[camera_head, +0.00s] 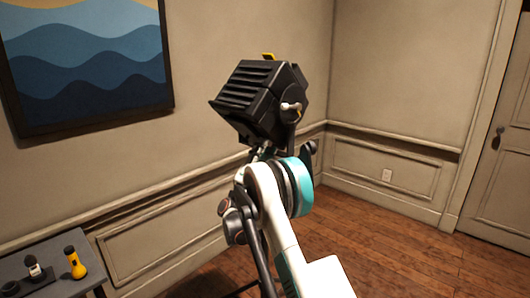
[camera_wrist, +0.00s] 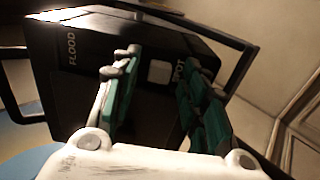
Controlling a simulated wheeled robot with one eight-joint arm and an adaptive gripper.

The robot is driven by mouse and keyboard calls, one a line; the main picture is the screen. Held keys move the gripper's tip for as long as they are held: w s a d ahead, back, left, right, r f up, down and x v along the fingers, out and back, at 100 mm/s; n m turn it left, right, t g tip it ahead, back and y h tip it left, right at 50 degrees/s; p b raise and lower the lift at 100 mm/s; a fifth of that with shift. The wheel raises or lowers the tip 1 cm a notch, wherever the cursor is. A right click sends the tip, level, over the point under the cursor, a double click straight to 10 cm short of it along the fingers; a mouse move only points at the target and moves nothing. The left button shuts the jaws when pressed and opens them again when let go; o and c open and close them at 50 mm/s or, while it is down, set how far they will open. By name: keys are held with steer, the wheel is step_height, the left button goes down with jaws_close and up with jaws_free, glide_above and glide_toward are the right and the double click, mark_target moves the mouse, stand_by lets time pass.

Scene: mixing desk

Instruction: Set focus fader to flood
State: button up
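The black stage lamp (camera_head: 255,98) sits tilted on a stand, with a ribbed front and a pale knob (camera_head: 290,106) on its side. The wrist view shows a black lamp panel (camera_wrist: 55,85) close up, with FLOOD (camera_wrist: 71,47) printed at left and SPOT (camera_wrist: 181,70) at right. A pale square fader cap (camera_wrist: 159,73) shows beside SPOT. My gripper (camera_wrist: 156,66) is open, its green-padded fingers on either side of the cap in the picture. Whether they touch it cannot be told. The head view does not clearly show the gripper; my arm is below the lamp.
A black frame bar (camera_wrist: 245,65) runs around the lamp in the wrist view. A grey table (camera_head: 45,262) at lower left holds a yellow flashlight (camera_head: 75,262) and small dark items. A picture (camera_head: 85,65) hangs on the left wall. Wooden floor (camera_head: 390,250) is clear at right.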

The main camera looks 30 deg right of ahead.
mark_target(258, 128)
jaws_close()
steer(key=a+r, duration=0.2)
steer(key=s+a+r+p, duration=0.1)
steer(key=r, duration=0.1)
steer(key=s+a+r+p, duration=0.1)
steer(key=a+r, duration=0.1)
steer(key=shift+a, duration=0.35)
jaws_free()
steer(key=v, duration=1.2)
